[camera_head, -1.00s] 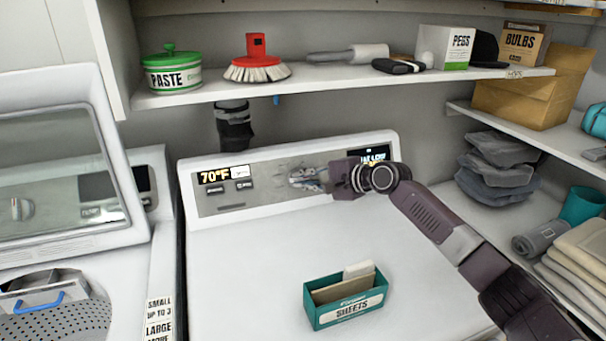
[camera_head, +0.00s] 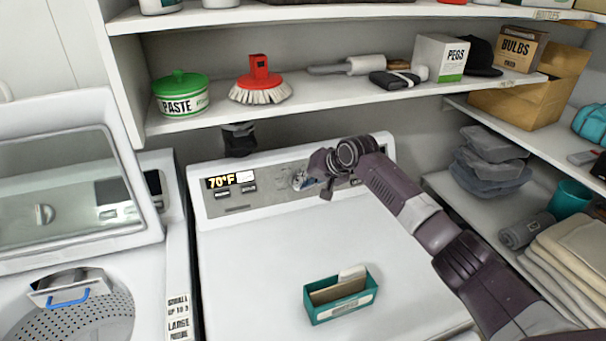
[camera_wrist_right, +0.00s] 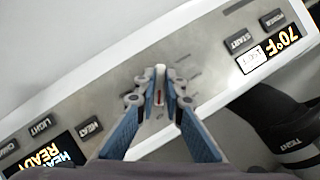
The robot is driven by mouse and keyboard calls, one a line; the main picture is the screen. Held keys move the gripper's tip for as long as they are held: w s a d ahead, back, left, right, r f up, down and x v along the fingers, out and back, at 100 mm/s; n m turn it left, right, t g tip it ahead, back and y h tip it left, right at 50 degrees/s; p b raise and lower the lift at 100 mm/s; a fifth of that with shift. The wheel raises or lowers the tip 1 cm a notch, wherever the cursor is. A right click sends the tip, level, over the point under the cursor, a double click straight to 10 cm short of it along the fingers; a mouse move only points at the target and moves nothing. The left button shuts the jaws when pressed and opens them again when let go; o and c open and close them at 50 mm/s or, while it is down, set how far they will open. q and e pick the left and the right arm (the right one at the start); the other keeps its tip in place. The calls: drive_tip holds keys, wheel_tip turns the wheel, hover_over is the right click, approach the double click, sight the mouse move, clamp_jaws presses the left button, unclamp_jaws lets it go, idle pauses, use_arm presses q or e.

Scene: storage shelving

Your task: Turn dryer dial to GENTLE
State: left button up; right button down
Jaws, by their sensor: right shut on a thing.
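The dryer's control panel (camera_head: 275,186) slopes at the back of the white dryer (camera_head: 290,255). My right gripper (camera_wrist_right: 158,85) is shut on the dial (camera_wrist_right: 159,97), a small grey knob with a red mark, at the middle of the panel in the right wrist view. In the head view my right gripper (camera_head: 302,180) is at the panel, and its wrist hides most of the dial and the panel's right part. The labels around the dial are too faint to read. My left gripper is not in view.
A teal SHEETS box (camera_head: 340,308) stands on the dryer top. A shelf (camera_head: 330,98) above the panel holds a PASTE tin (camera_head: 181,97), a red brush (camera_head: 260,80) and a PEGS box (camera_head: 441,58). An open-lidded washer (camera_head: 75,240) is at left.

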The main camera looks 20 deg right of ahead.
drive_tip(key=shift+a+n+h+p, duration=0.1)
drive_tip(key=shift+n+h+p, duration=1.35)
drive_tip(key=shift+n, duration=0.55)
drive_tip(key=shift+n+h+p, duration=1.25)
drive_tip(key=shift+n+p, duration=0.35)
drive_tip(key=shift+n, duration=0.4)
drive_tip(key=shift+f, duration=0.1)
drive_tip(key=c, duration=2)
unclamp_jaws()
drive_tip(key=v, duration=1.2)
drive_tip(key=shift+a, duration=0.1)
